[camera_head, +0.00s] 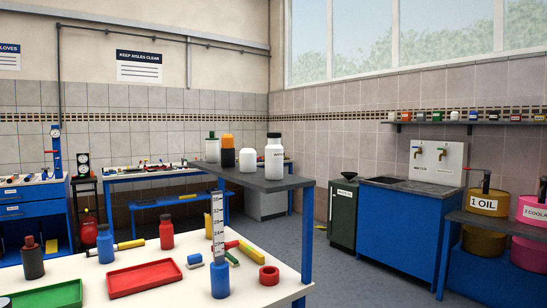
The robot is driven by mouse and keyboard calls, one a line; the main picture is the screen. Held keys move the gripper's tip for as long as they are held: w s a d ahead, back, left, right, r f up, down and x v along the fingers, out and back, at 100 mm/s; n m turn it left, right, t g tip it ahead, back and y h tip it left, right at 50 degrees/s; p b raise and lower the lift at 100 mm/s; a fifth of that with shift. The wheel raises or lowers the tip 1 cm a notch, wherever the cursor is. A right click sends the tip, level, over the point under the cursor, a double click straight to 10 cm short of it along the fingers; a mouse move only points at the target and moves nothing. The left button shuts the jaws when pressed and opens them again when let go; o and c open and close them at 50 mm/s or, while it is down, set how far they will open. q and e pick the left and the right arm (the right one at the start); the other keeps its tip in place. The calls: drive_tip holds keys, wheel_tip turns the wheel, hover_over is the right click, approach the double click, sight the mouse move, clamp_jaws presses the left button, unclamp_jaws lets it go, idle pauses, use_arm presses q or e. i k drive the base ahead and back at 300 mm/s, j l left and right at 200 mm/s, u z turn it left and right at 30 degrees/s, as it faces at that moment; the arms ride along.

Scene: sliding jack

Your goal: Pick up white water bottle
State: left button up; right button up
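A white bottle (274,162) with a black cap and small dark lettering stands upright at the right end of a grey raised shelf (275,184). A shorter white jar (248,160) stands just left of it, with a small gap between them. The lettering is too small to read fully. Neither of my grippers shows in the head view.
An orange-and-black container (228,150) and a green-capped bottle (212,147) share the shelf. A blue post (307,235) supports its right end. Below, a white table (180,265) holds a red tray (144,278), blue bottles and tools. Open floor (345,275) lies right.

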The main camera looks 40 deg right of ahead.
sight(275, 152)
drive_tip(key=i+l+u, duration=0.2)
drive_tip(key=l+u, duration=0.2)
drive_tip(key=l, duration=1.05)
drive_tip(key=l+u, duration=0.4)
drive_tip(key=l, duration=1)
